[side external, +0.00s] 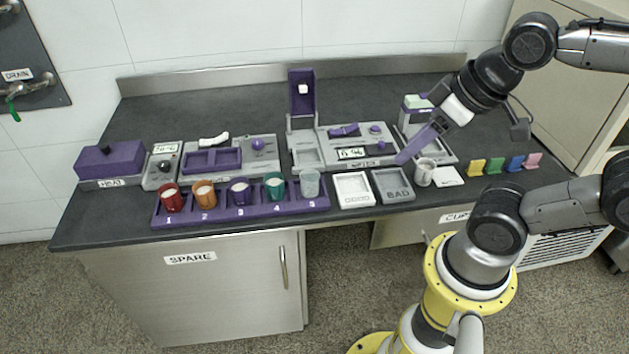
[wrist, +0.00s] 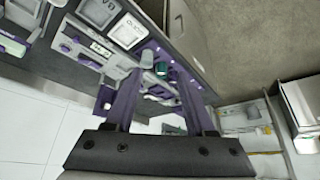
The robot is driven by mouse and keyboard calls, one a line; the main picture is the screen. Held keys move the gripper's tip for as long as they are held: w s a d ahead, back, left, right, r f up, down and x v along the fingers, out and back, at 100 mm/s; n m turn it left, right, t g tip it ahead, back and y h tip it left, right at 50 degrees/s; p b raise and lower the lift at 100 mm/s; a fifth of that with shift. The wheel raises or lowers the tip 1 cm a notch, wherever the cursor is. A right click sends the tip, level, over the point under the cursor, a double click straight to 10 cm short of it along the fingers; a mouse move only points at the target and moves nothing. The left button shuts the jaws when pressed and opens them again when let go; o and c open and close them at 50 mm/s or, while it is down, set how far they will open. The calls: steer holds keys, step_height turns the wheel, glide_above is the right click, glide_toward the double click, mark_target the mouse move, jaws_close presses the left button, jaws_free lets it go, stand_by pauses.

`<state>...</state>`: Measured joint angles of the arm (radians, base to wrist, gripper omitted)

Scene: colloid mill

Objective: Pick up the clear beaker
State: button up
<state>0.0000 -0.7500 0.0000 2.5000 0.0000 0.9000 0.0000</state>
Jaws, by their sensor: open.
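The clear beaker (side external: 310,183) stands upright in slot 5, the right end of the purple rack (side external: 330,203). In the wrist view the clear beaker (wrist: 147,59) shows beside the green one, between my fingers but farther off. My gripper (side external: 401,161) is to the right of the beaker and higher, above the area behind the BAD tray, with its purple fingers pointing down and left. In the wrist view my gripper (wrist: 157,72) is open, with nothing held between the two fingers.
Red (side external: 171,198), orange (side external: 204,194), purple (side external: 239,191) and green (side external: 274,187) cups fill slots 1 to 4. GOOD (side external: 353,203) and BAD (side external: 411,199) trays lie to the right. A grey cup (side external: 425,172) stands beyond them. A machine with a raised purple lid (side external: 302,76) stands behind.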

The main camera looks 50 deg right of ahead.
stand_by(0.5)
steer(key=o, duration=0.6)
